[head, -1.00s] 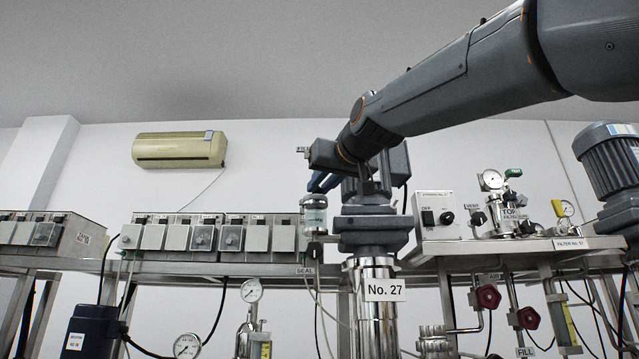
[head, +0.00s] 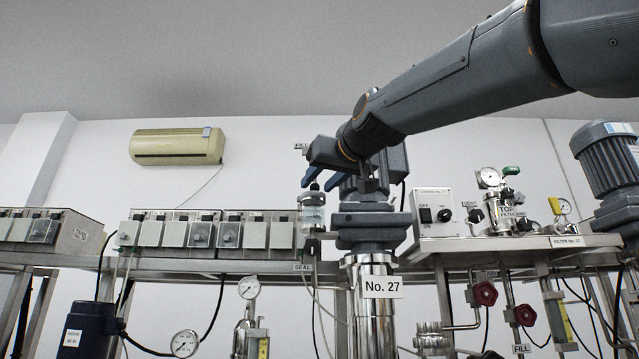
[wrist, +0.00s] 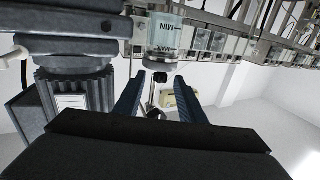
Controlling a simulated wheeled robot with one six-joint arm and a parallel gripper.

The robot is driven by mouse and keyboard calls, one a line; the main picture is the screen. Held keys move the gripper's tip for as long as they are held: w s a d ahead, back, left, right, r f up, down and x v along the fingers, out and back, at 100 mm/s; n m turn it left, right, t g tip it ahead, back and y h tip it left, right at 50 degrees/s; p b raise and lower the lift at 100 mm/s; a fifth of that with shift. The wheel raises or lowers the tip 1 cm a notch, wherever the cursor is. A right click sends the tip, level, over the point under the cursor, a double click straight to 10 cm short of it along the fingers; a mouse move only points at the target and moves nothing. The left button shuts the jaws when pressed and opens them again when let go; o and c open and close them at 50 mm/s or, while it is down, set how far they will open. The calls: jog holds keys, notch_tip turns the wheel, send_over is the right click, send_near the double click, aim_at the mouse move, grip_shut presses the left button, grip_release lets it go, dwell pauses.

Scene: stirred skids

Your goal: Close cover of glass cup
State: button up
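The glass cup (head: 313,214) is a small clear vessel hung beside the grey motor column. In the wrist view the cup (wrist: 164,36) appears upside down, with MIN and MAX marks. A small dark knob-like top (head: 314,187) sits above the cup; it also shows in the wrist view (wrist: 160,77). I cannot tell whether the cover is fully seated. My gripper (head: 317,180) is just above the cup, its two blue fingers apart with a gap between them. In the wrist view my gripper (wrist: 168,82) is open around the area of the dark top, with no visible contact.
The grey motor column (head: 366,218) labelled No. 27 stands immediately right of the cup. A row of switch boxes (head: 253,235) lies left along the metal shelf. A control box (head: 440,212) stands right.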

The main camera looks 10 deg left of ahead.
jog(key=b+v, duration=0.2)
jog(key=v, duration=0.5)
jog(key=shift+s+d, duration=0.15)
dwell(0.3)
